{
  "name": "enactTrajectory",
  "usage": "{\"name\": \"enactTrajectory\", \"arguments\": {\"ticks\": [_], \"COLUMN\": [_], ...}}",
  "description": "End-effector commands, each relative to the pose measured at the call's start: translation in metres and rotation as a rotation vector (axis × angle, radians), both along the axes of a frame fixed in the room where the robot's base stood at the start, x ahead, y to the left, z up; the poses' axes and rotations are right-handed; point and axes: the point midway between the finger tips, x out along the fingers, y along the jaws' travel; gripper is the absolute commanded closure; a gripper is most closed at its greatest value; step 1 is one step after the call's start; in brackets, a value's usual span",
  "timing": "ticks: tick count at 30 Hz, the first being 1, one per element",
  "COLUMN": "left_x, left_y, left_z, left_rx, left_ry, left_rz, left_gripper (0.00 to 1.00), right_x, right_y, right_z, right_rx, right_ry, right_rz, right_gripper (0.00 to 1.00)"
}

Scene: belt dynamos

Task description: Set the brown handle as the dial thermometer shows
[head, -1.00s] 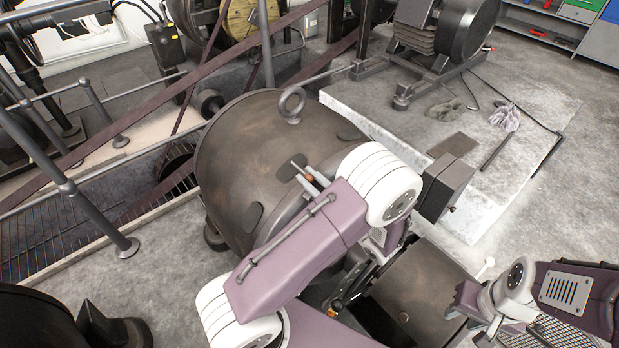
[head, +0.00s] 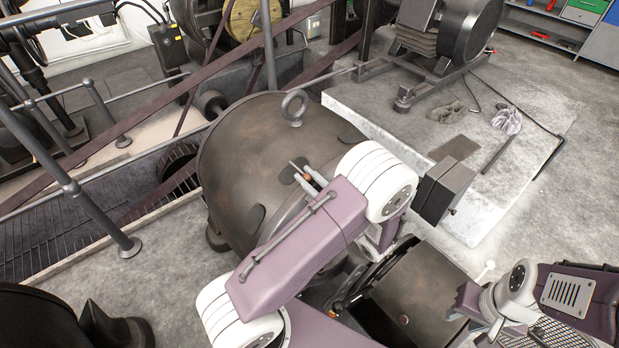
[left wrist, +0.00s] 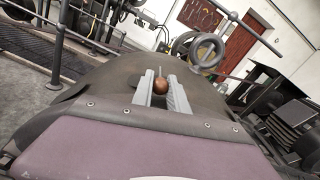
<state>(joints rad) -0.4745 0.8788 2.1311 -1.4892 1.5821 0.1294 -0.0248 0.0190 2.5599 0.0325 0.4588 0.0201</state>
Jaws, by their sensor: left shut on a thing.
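The brown handle shows as a small round brown knob in the left wrist view (left wrist: 161,86), between two grey fingers. My left gripper (left wrist: 162,92) is shut on it. In the head view the fingers of my left gripper (head: 308,176) and the knob show small, over the top of a big dark drum-shaped machine (head: 245,165). My purple and white arm links hide much of the machine's front. My right arm is at the lower right of the head view, and I cannot make out its fingers. I cannot make out the dial thermometer in either view.
A lifting ring (head: 293,107) stands on top of the drum machine, close behind my left gripper. A dark box (head: 447,190) is just right of my left arm. Railings (head: 68,187) and belts run at the left.

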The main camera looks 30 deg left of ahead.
Motion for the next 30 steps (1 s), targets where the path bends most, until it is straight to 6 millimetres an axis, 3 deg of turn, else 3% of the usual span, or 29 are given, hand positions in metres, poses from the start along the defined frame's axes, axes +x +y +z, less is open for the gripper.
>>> {"name": "enactTrajectory", "arguments": {"ticks": [1,2,4,14,24,30], "left_x": [0.000,0.000,0.000,-0.001,-0.027,-0.034], "left_y": [0.000,0.000,0.000,-0.004,-0.067,-0.084], "left_z": [-0.001,-0.001,-0.001,0.000,0.001,0.000], "left_rx": [-0.001,-0.001,-0.001,0.000,-0.001,-0.002], "left_ry": [0.000,0.000,0.000,0.000,0.000,0.000], "left_rz": [0.001,0.001,0.000,-0.002,-0.005,-0.001], "left_gripper": [1.00,0.76,0.59,0.59,0.59,0.59], "right_x": [0.000,0.000,0.000,0.000,0.000,0.000], "right_y": [0.000,0.000,0.000,0.000,0.000,0.000], "right_z": [0.000,0.000,0.000,0.001,0.017,0.019], "right_rx": [0.000,0.000,0.000,0.000,0.000,0.000], "right_ry": [0.000,0.000,0.000,0.000,0.000,0.000], "right_rz": [0.000,0.000,0.000,0.000,0.000,0.000], "right_gripper": [0.64,0.64,0.64,0.64,0.64,0.64]}}
